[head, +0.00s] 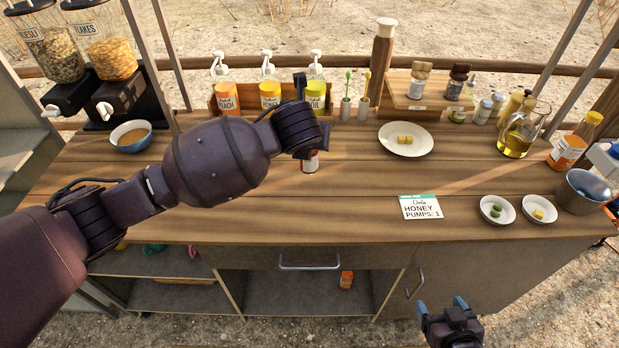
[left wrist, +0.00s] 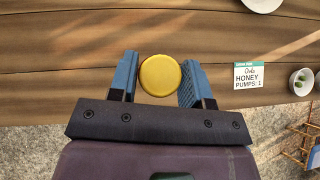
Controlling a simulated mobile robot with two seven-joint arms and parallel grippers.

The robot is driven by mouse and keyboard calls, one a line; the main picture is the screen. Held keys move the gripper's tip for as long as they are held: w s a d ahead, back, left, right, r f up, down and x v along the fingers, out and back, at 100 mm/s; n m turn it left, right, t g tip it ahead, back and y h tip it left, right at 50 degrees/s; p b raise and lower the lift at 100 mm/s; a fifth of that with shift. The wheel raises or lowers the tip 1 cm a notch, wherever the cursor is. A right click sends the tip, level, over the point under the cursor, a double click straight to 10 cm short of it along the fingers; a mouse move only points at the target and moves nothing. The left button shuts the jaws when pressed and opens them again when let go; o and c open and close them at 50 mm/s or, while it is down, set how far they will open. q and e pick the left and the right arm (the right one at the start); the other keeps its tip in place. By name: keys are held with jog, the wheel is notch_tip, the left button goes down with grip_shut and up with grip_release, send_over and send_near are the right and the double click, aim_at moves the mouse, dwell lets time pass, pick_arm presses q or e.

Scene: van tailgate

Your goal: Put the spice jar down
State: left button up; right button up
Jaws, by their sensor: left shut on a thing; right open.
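My left gripper (head: 316,146) is over the middle of the wooden counter, shut on the spice jar (head: 310,163). In the head view the jar's lower part shows with a red and white label; my gripper hides its top. In the left wrist view the jar's round golden lid (left wrist: 160,75) sits between the two blue fingers of my left gripper (left wrist: 157,82). The jar looks upright; I cannot tell whether its base touches the counter. My right gripper (head: 441,305) is open and empty, low in front of the counter's front edge.
The wooden counter (head: 360,205) is clear around the jar. A honey card (head: 421,207) and two small dishes (head: 497,209) lie to the right. A white plate (head: 406,147), a small wooden rack (head: 427,100) and pump bottles (head: 270,93) stand farther back.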

pick_arm(q)
notch_tip(320, 180, down, 12)
jog(key=shift+b, duration=0.4)
jog(key=shift+f, duration=0.15)
jog(key=o, duration=1)
jog(key=shift+f, duration=0.1)
jog(key=p+v, duration=0.1)
jog(key=v, duration=1.1)
